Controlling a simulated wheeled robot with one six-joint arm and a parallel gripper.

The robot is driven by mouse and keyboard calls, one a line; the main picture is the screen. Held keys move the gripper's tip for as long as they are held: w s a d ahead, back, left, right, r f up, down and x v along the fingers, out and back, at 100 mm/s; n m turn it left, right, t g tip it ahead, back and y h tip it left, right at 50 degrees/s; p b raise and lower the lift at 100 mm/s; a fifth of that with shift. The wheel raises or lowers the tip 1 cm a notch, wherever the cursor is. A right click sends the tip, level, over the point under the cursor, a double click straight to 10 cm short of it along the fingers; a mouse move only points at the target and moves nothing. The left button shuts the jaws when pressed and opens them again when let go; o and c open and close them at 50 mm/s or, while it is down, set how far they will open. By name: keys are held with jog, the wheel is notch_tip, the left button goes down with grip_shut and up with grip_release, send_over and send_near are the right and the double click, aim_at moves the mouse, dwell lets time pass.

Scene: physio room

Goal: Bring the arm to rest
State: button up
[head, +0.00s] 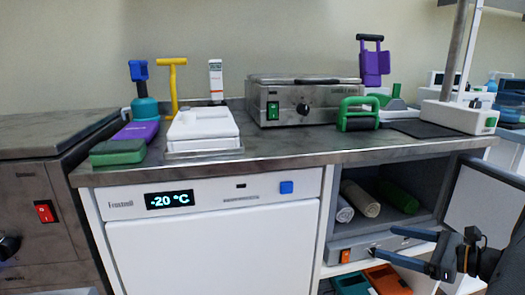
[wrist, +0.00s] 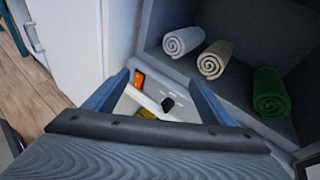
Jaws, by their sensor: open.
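My gripper (head: 402,248) is at the lower right of the head view, in front of the open towel cabinet (head: 358,242). Its two dark fingers point left and stand apart, with nothing between them. In the wrist view my gripper (wrist: 160,92) shows its two blue-grey fingers spread. The fingers look apart from the rolled towels. Part of my arm is cut off at the right edge of the head view.
Rolled white (wrist: 183,41), beige (wrist: 214,59) and green (wrist: 269,92) towels lie in the cabinet. An open cabinet door (head: 482,208) stands close to my arm. A white freezer (head: 215,245) is at left. The counter (head: 290,146) above holds several devices. Green and orange bins (head: 388,280) are below.

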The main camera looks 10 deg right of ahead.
jog(key=s+a+f+n+g+h, duration=0.1)
jog(key=s+a+n+g+h, duration=0.1)
jog(key=s+a+n+g, duration=0.55)
jog(key=s+a+f+n+g+h, duration=0.15)
jog(key=a+n+g, duration=0.35)
jog(key=a+n, duration=0.6)
jog(key=w+a+r+n+t+h, duration=0.3)
jog(key=w+a+r+n+h, duration=0.25)
jog(key=n, duration=0.35)
jog(key=s+a+n+g+y, duration=0.1)
jog(key=s+a+n, duration=0.2)
jog(key=s+a, duration=0.55)
jog(key=s+a+n+g, duration=0.2)
jog(key=s+a+n, duration=0.25)
jog(key=a, duration=0.65)
jog(key=d+r+m+p, duration=0.3)
jog(key=d+r+p, duration=0.6)
jog(key=r+p, duration=0.3)
jog(key=s+d+r+m+p, duration=0.1)
jog(key=d+r+m+p, duration=0.3)
jog(key=d+r+p, duration=0.6)
notch_tip(320, 180, up, 4)
jog(key=p, duration=0.5)
jog(key=shift+d+f, duration=0.15)
jog(key=shift+f, duration=0.1)
jog(key=shift+c, duration=0.6)
